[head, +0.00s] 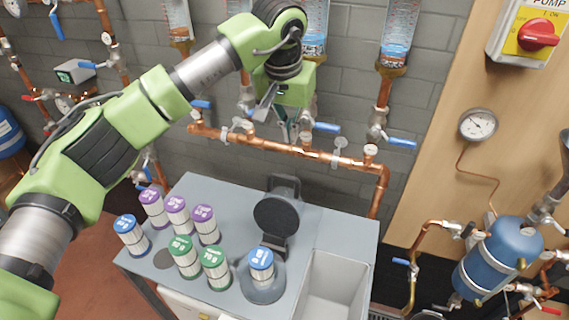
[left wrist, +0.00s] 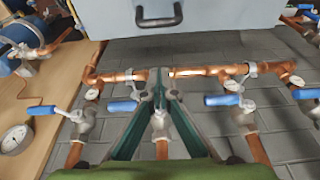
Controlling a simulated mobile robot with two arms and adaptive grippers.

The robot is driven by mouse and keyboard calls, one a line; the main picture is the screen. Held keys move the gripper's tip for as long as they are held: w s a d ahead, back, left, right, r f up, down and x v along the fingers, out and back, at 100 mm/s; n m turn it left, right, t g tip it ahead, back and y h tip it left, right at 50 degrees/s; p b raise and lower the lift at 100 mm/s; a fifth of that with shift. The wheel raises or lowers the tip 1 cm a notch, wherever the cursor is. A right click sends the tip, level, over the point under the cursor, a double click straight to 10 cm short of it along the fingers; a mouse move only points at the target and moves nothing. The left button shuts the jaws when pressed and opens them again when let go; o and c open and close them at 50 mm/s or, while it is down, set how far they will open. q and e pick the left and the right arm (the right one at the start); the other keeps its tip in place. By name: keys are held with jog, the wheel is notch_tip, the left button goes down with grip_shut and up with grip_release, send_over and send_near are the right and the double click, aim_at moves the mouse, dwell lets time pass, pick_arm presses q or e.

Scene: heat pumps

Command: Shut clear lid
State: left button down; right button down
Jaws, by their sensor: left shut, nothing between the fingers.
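No plainly clear lid can be made out. A dark round plate (head: 277,214) on a hinged bracket stands raised on the grey cabinet top (head: 330,228). In front of it, a blue-topped filter cartridge (head: 261,268) sits upright in a round grey holder (head: 262,291). My left gripper (head: 289,136) is up by the wall pipes, behind and above the cabinet, apart from the plate. In the left wrist view its fingers (left wrist: 159,76) are together and empty, in front of the copper pipe. My right gripper is not in view.
Several cartridges with purple, green and blue tops (head: 180,232) stand left on the cabinet. An open white bin (head: 333,285) is at its right front. A copper pipe (head: 310,153) with blue-handled valves runs behind. A dark handle (left wrist: 158,18) shows at the wrist view's top.

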pick_arm(q)
jog(key=p, duration=0.3)
send_over(287, 186)
jog(key=w+d, duration=0.2)
jog(key=w, duration=0.1)
notch_tip(287, 186, down, 8)
jog(key=s+p, duration=0.1)
jog(key=s+a, duration=0.1)
jog(key=shift+s+a+f+p, duration=0.2)
jog(key=shift+s+a+p, duration=0.1)
jog(key=shift+p, duration=0.1)
jog(key=shift+s+a, duration=0.15)
jog(key=shift+s, duration=0.15)
jog(key=shift+f, duration=0.1)
